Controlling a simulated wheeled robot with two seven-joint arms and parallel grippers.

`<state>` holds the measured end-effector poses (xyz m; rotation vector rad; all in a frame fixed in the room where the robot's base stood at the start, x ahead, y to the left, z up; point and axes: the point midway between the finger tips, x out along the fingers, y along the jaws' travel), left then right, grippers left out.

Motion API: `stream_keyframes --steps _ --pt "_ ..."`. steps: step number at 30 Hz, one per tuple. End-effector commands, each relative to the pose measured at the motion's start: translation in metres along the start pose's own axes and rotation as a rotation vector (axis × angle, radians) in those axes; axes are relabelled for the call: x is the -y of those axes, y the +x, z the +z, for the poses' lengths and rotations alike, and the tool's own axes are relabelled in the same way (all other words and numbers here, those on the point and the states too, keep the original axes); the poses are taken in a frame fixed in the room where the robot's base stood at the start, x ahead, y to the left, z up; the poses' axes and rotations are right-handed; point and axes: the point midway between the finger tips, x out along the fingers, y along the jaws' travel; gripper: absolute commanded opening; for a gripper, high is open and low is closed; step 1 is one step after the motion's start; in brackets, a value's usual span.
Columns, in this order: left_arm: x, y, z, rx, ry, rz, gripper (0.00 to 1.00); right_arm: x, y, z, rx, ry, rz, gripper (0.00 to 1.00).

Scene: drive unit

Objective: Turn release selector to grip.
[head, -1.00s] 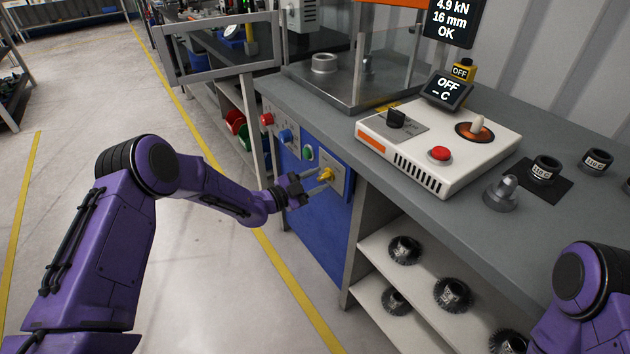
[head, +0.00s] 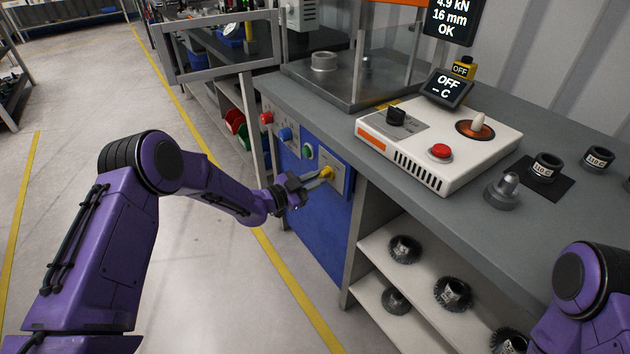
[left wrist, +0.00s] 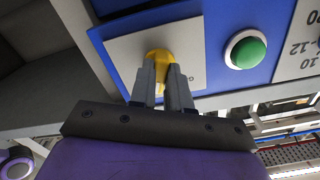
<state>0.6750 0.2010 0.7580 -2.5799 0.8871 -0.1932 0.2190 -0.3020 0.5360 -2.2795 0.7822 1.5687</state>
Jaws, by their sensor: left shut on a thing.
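The release selector is a yellow knob (head: 326,173) on a pale plate at the right end of the blue control panel, on the front of the bench. In the left wrist view the yellow knob (left wrist: 160,56) sits at the tips of my left gripper (left wrist: 165,75), between its two grey fingers. My left gripper (head: 318,177) is shut on the knob, reaching in from the left. The plate's lettering is mostly hidden by the fingers and too small to read. My right gripper is out of view; only part of my right arm shows at the lower right.
A green button (head: 308,152), a blue knob (head: 285,135) and a red button (head: 266,118) sit left of the selector. The green button (left wrist: 245,50) is close beside the fingers in the wrist view. A white heater unit (head: 455,165) stands on the bench above. Open shelves lie to the right.

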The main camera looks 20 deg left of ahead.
Motion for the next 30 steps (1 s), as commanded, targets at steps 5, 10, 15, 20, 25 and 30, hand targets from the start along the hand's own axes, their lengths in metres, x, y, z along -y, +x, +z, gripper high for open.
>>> stream_keyframes --steps 5,10,15,20,25,30 --pt "-0.0010 -0.0001 0.0008 0.001 -0.165 0.000 0.00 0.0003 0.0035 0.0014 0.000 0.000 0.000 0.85" --pt "-0.0015 0.0001 0.0000 0.000 -0.326 0.000 0.00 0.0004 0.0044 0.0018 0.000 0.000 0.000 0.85" --pt "-0.0021 0.0002 -0.0007 0.000 -0.489 0.000 0.00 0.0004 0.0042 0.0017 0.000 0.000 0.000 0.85" --pt "-0.0024 0.0001 -0.0012 0.000 -0.640 0.000 0.00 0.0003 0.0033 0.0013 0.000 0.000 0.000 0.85" --pt "-0.0030 0.0001 -0.0018 0.000 -0.794 0.000 0.00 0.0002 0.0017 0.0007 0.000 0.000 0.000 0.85" --pt "-0.0034 0.0001 -0.0022 0.000 -0.927 -0.001 0.00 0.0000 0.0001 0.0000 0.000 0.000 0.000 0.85"
